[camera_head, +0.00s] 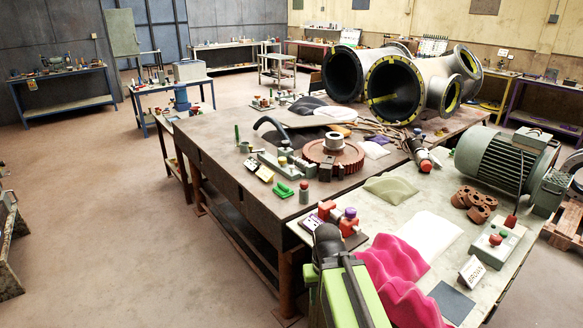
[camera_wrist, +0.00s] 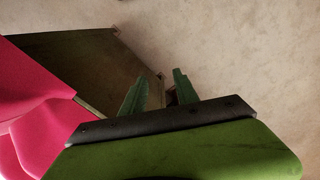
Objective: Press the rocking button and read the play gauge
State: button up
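A grey control box (camera_head: 495,243) with red and green buttons stands farther right. I cannot tell which one is the rocking button. A small white plate (camera_head: 472,269) with dark marks leans near the grey box; its marks are unreadable, and I cannot identify a play gauge. My gripper (camera_wrist: 161,75) has its green fingers apart with nothing held, pointing past the bench edge toward the floor. My dark wrist is just below the red blocks in the head view.
Pink wavy foam (camera_head: 405,285) lies right beside my arm and shows in the wrist view (camera_wrist: 35,110). A motor (camera_head: 495,160), brown blocks (camera_head: 474,204) and a white pad (camera_head: 430,236) occupy the bench. Large lined pipes (camera_head: 395,90) stand behind.

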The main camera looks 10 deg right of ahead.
jog(key=shift+c, duration=0.3)
grip_shut()
jog(key=shift+a, duration=0.1)
dwell(1.5)
